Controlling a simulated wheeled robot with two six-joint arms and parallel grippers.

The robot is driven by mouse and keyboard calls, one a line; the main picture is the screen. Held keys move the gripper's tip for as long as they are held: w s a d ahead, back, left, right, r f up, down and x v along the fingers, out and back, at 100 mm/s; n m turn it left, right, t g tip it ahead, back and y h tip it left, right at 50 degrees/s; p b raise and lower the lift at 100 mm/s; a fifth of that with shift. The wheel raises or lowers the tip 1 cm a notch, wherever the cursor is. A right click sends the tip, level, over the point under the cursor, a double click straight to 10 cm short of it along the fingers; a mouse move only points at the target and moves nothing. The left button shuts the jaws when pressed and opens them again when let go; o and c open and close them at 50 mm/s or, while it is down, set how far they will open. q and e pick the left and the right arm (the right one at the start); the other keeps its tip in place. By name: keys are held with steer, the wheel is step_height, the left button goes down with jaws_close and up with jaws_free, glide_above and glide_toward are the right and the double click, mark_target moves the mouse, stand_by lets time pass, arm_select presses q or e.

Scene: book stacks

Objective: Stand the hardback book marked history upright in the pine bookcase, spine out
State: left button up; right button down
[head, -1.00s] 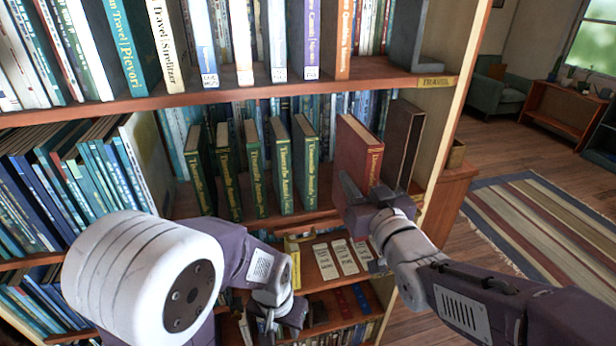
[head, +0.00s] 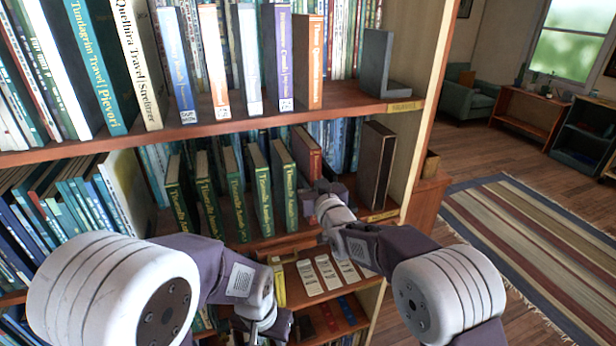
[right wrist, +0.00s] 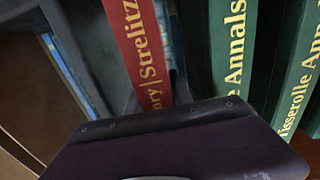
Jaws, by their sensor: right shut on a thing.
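The red history book (head: 307,150) stands roughly upright on the middle shelf of the pine bookcase (head: 408,150), just right of a row of green volumes (head: 283,180). Its spine faces out, and the right wrist view shows part of its gold lettering on the red spine (right wrist: 138,45). My right gripper (head: 322,188) is shut on this book and hides its lower part in the head view. I cannot tell whether the book rests on the shelf board. My left gripper (head: 272,328) is low in front of the lower shelves, and its jaws are unclear.
A dark brown book-like block (head: 375,165) stands at the shelf's right end, with a gap between it and the red book. The shelf above holds books and a grey bookend (head: 377,65). Pale labelled cards (head: 328,272) lie below. Open floor and a striped rug (head: 520,230) are at right.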

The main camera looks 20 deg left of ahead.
steer(key=shift+w+f, duration=0.1)
steer(key=shift+f, duration=0.05)
steer(key=shift+f, duration=0.15)
steer(key=c, duration=1.1)
jaws_free()
steer(key=shift+f, duration=0.1)
